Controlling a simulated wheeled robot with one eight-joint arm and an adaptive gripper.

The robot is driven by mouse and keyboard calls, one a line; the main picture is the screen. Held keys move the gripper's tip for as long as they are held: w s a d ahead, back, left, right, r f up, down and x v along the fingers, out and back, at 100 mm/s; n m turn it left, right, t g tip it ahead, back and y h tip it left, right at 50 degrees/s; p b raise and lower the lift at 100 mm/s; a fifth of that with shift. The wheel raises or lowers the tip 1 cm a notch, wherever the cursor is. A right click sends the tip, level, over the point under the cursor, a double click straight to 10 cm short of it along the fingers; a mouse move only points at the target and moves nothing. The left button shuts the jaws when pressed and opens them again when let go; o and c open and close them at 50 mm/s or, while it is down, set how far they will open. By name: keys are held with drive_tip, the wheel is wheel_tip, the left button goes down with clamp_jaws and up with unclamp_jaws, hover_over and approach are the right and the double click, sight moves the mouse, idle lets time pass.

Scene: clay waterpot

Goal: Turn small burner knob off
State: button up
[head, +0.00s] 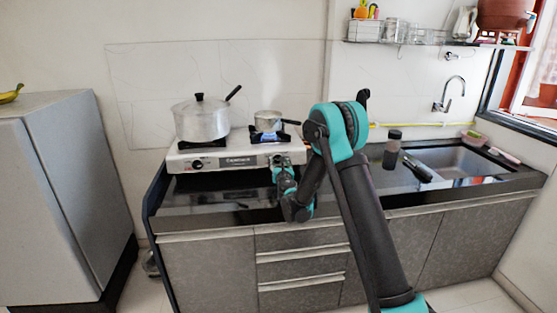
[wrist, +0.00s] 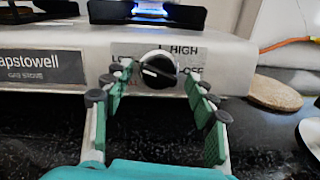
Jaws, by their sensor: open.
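The small burner knob (wrist: 157,70) is round and dark on the stove's white front panel, with "HIGH" above right and "OFF" to its right. Its bar lies nearly level, slightly tilted down to the right. A blue flame (wrist: 150,8) burns above it. My gripper (wrist: 156,82) is open, with green-padded fingers to the left and right of the knob; I cannot tell whether they touch it. In the head view my gripper (head: 283,177) is at the right end of the stove (head: 223,160)'s front, largely covering the knob there.
A small pot (head: 267,120) sits on the right burner and a large lidded pot (head: 202,119) on the left. Another knob (head: 197,164) is at the stove's left. A dark bottle (head: 392,149) stands by the sink (head: 455,160). A round brown board (wrist: 276,92) lies right of the stove.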

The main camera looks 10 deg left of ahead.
drive_tip(key=shift+w, duration=0.25)
drive_tip(key=shift+c, duration=0.2)
drive_tip(key=shift+a, duration=0.15)
drive_tip(key=c, duration=1.1)
